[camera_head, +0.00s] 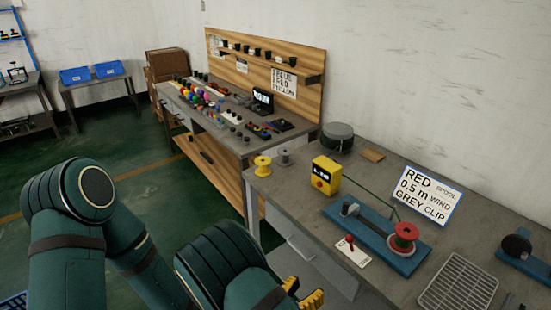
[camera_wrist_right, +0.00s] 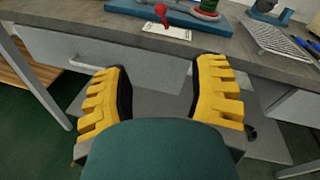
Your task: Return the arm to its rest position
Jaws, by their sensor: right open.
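My right gripper (camera_head: 305,295) is at the bottom of the head view, in front of the workbench, with only its yellow fingers partly showing beyond my green arm. In the right wrist view my right gripper (camera_wrist_right: 161,68) is open, its two yellow fingers wide apart with nothing between them. It is apart from the bench, facing the drawer front (camera_wrist_right: 150,62) below the top's front edge. My left gripper is not in view.
The workbench (camera_head: 300,210) carries a blue winding fixture (camera_head: 375,238) with a red spool (camera_head: 404,237), a yellow box (camera_head: 325,175), a red-handled switch (camera_head: 350,243), a wire rack (camera_head: 460,287) and a sign (camera_head: 427,195). Green floor (camera_head: 140,145) is open at left.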

